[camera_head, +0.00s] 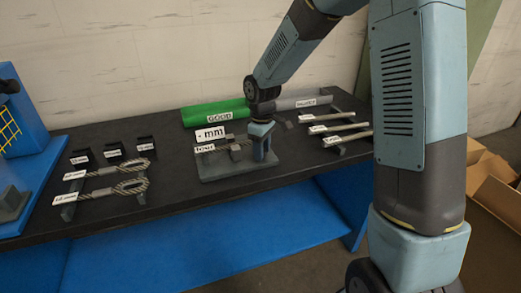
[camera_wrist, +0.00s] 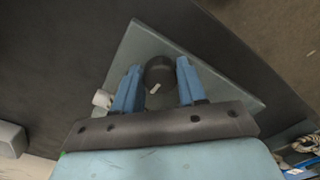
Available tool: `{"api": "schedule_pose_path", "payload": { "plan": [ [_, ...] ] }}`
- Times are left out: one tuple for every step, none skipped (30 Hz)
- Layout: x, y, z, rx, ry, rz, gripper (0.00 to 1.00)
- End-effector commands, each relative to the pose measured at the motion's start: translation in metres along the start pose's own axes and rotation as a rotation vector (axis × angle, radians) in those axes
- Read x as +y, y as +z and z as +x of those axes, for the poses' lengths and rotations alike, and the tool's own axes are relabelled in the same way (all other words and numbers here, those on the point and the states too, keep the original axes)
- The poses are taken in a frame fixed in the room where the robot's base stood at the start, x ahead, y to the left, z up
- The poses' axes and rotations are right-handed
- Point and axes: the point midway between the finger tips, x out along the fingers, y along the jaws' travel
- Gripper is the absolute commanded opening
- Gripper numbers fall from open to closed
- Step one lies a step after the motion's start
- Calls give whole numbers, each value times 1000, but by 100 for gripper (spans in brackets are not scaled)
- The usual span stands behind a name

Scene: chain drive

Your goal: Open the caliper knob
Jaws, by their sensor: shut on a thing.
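The caliper knob (camera_wrist: 160,73) is a dark round cap with a small white mark on it. My gripper (camera_wrist: 158,66) has its two blue fingers on either side of the knob and is shut on it. In the head view my gripper (camera_head: 262,148) points down at the right part of the caliper stand, and the knob is hidden behind it there. The stand's grey base plate (camera_head: 215,171) lies on the black table, and it also shows in the wrist view (camera_wrist: 228,88). A "- mm" sign (camera_head: 210,134) and a "four" label (camera_head: 205,149) stand on its left.
A green "GOOD" bin (camera_head: 215,113) and a grey bin (camera_head: 303,103) lie behind the stand. Several labelled rods (camera_head: 335,129) rest on the right. The black table's (camera_head: 175,205) front strip is clear.

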Motion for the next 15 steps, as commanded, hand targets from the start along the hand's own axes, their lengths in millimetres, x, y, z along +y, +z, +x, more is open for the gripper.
{"api": "schedule_pose_path", "payload": {
  "plan": [
    [1,-3,-2,7,3,-16,11],
    [1,-3,-2,7,3,-25,11],
    [0,-3,-2,7,3,-36,11],
    [0,-3,-2,7,3,-43,11],
    [0,-3,-2,7,3,-48,11],
    [0,-3,-2,7,3,-54,11],
    [0,-3,-2,7,3,-58,11],
    [0,-3,-2,7,3,-61,11],
    [0,-3,-2,7,3,-65,11],
    [0,-3,-2,7,3,-67,11],
    [0,-3,-2,7,3,-68,11],
    [0,-4,-2,7,3,-69,11],
    [0,-4,-2,7,3,-70,11],
    [0,-4,-2,8,3,-70,11],
    [0,-4,-2,8,3,-70,11]
  ]
}}
